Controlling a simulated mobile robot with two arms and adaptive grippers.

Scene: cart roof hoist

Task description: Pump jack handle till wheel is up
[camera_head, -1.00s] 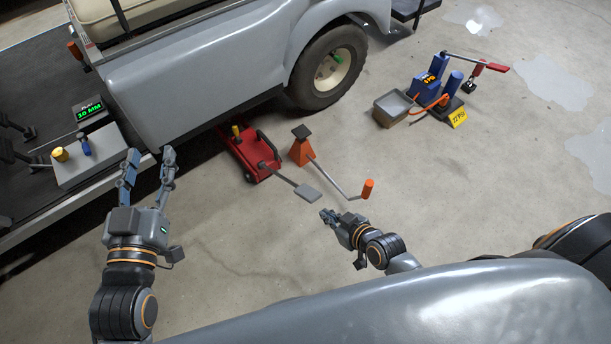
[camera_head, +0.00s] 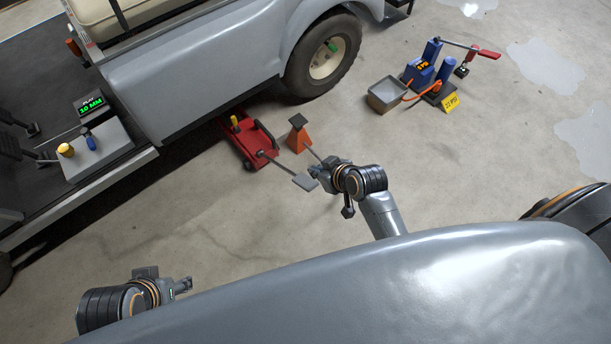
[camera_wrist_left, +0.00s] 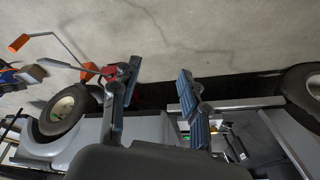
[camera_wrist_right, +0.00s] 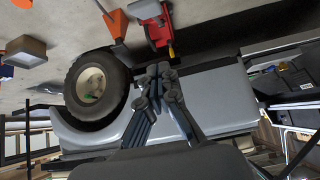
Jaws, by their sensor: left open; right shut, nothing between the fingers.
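The cart's wheel (camera_head: 326,58) has a dark tire and cream hub; it also shows in the right wrist view (camera_wrist_right: 92,88). Whether its tire touches the floor I cannot tell. A red floor jack (camera_head: 247,148) sits partly under the cart's side. My right gripper (camera_head: 314,174) is shut and empty beside the pad; contact is unclear. My left gripper (camera_head: 188,284) is low at the left, away from the jack, and open in the left wrist view (camera_wrist_left: 158,98).
An orange stand (camera_head: 298,137) with a bent rod stands right of the jack; my right arm hides the rod's end. A blue pump unit (camera_head: 420,72) and grey tray (camera_head: 386,96) stand farther right. A display (camera_head: 92,104) reads "10 MM". Floor near my left gripper is clear.

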